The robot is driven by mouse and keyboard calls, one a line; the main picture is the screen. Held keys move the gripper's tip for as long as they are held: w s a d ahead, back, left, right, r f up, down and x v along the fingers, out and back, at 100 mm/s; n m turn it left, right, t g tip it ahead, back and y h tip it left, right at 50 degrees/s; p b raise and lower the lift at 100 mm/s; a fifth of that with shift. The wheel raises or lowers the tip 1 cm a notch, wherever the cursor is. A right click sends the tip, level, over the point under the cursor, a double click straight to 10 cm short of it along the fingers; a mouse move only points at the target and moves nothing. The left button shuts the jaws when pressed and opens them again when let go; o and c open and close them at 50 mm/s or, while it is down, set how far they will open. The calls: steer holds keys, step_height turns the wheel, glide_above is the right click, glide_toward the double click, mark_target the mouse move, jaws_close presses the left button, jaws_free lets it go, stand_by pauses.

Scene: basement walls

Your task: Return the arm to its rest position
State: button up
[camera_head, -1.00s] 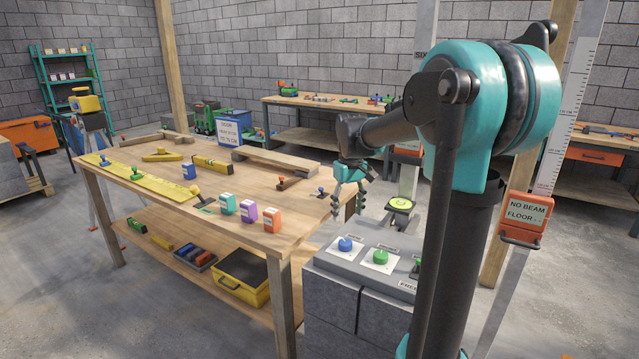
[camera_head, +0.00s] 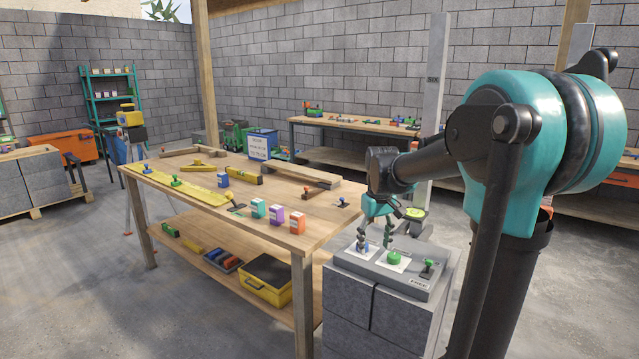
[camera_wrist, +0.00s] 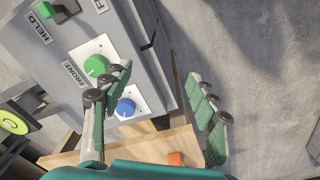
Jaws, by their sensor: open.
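My gripper (camera_head: 375,245) hangs at the end of my arm above the grey block stand, to the right of the wooden table (camera_head: 150,183). Its fingers are spread and nothing is between them; they also show apart in the wrist view (camera_wrist: 160,105). The grey panel (camera_head: 405,278) on the stand carries a blue knob, partly behind a finger, a green knob (camera_head: 394,257) and a small green-topped lever (camera_head: 428,264). In the wrist view the green knob (camera_wrist: 96,66) and blue knob (camera_wrist: 126,107) lie beyond the left finger. I cannot tell how far the fingertips are from the panel.
A second bench (camera_head: 350,128) stands at the back wall. The floor at front left is clear.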

steer(key=s+d+f+m+t, duration=0.1)
steer(key=s+f+m+t, duration=0.1)
steer(key=s+f, duration=0.5)
steer(key=s+d+f+m+t, duration=0.1)
steer(key=s+d+f+m, duration=0.1)
steer(key=s+f, duration=0.6)
steer(key=s, duration=0.5)
steer(key=shift+d+t, duration=0.2)
steer(key=shift+t, duration=0.2)
stand_by(2.3)
